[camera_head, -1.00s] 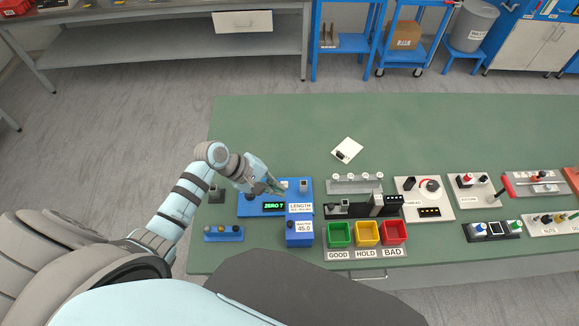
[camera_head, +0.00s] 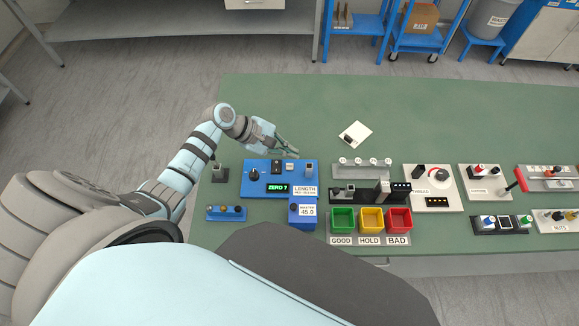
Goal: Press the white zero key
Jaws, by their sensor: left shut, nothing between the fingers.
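The blue length gauge (camera_head: 248,179) lies on the green table. Its dark display (camera_head: 278,188) shows green text that looks like "ZERO ?". A small white key (camera_head: 290,167) is on the upper part of the gauge, right of a black block. My left gripper (camera_head: 296,152) is shut and empty, just beyond the gauge's back edge, with its fingers near the white key; I cannot tell its height exactly. My right gripper is not in view.
A blue master block (camera_head: 302,214) sits in front of the gauge. Green, yellow and red bins (camera_head: 371,219) stand to its right. A white card (camera_head: 355,133) lies behind. The table's back (camera_head: 430,105) is clear.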

